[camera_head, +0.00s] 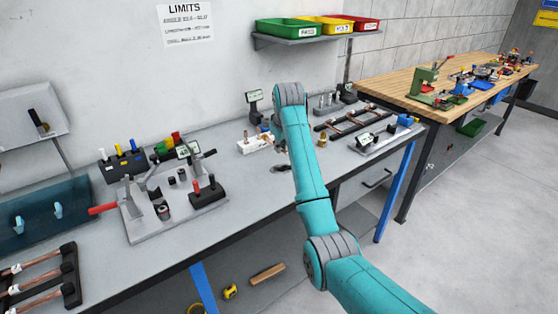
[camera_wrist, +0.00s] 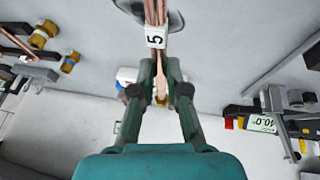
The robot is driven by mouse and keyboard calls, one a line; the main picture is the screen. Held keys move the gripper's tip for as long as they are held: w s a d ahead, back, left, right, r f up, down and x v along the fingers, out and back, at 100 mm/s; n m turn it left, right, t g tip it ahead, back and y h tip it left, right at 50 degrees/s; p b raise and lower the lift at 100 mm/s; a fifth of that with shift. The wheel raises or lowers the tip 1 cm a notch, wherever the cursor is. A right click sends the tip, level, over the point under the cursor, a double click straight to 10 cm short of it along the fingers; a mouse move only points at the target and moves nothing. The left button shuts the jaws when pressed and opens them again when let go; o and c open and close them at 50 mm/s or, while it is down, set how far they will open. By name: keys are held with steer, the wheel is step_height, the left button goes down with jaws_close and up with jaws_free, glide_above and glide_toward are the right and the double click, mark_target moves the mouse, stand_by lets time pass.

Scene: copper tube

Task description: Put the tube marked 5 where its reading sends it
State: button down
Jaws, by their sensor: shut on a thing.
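The copper tube (camera_wrist: 161,62) with a white tag marked 5 (camera_wrist: 155,37) is in the wrist view, running from the top edge down between my fingers. My gripper (camera_wrist: 161,76) is shut on it, just below the tag. In the head view my gripper (camera_head: 281,146) is mostly hidden behind my arm, over the grey bench, and I cannot make out the tube there. A green bin (camera_head: 289,28), a yellow bin (camera_head: 326,25) and a red bin (camera_head: 360,23) with labels too small to read stand on the wall shelf. The LIMITS sign (camera_head: 186,22) hangs on the wall.
A white block (camera_head: 255,145) and a small display on a stand (camera_head: 254,97) are near my gripper. A tube rack (camera_head: 352,122) lies to the right. A wooden bench (camera_head: 385,88) is at the right.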

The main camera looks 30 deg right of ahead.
mark_target(280, 173)
step_height(280, 173, down, 10)
steer(key=shift+r, duration=0.1)
stand_by(0.4)
steer(key=c, duration=1.5)
jaws_free()
steer(key=shift+f, duration=0.2)
steer(key=shift+o, duration=0.2)
